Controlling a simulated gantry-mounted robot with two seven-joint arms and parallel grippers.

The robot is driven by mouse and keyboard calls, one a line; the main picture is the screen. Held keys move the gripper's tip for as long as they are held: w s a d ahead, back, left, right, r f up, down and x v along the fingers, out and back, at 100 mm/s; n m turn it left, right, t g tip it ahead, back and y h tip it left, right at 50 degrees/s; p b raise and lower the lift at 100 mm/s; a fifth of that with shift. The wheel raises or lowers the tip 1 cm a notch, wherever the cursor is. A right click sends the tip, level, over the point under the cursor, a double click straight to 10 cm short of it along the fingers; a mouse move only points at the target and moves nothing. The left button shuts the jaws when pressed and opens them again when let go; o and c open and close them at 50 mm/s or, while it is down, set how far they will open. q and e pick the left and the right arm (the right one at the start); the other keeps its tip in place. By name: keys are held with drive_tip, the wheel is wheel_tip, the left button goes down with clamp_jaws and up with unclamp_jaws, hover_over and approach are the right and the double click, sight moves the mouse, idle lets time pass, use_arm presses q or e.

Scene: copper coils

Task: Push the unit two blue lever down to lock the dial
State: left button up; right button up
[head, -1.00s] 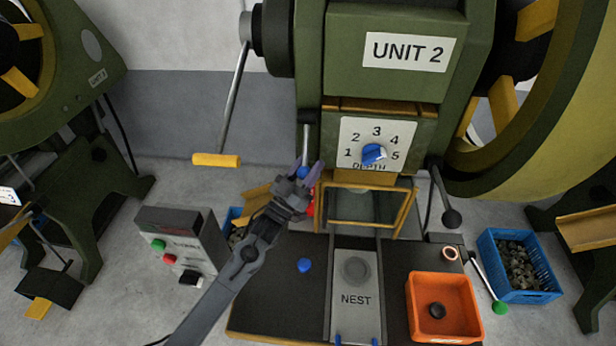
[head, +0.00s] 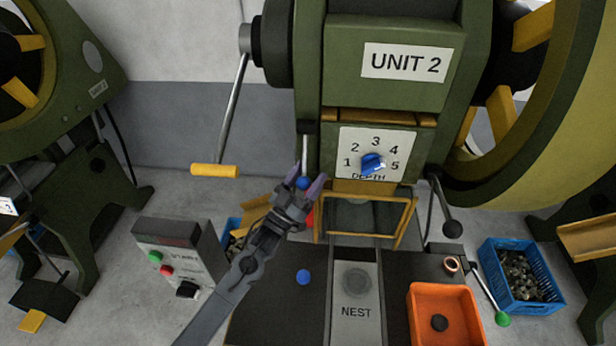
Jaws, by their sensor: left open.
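The unit two press (head: 412,62) stands in the middle of the head view. Its blue dial (head: 372,163) sits on the white depth plate (head: 350,140), between 1 and 5. The lever is a thin metal rod (head: 305,150) left of the plate, with a blue knob (head: 303,183) at its lower end. My left gripper (head: 310,182) is open, its two purple-grey fingertips pointing up on either side of the blue knob. Whether they touch it cannot be told. My right gripper is not in view.
A yellow-framed guard (head: 405,222) stands right of my left gripper. A red object behind the gripper is mostly hidden.

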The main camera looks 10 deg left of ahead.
use_arm(q)
drive_tip(key=v, duration=1.1)
drive_tip(key=shift+d, duration=0.1)
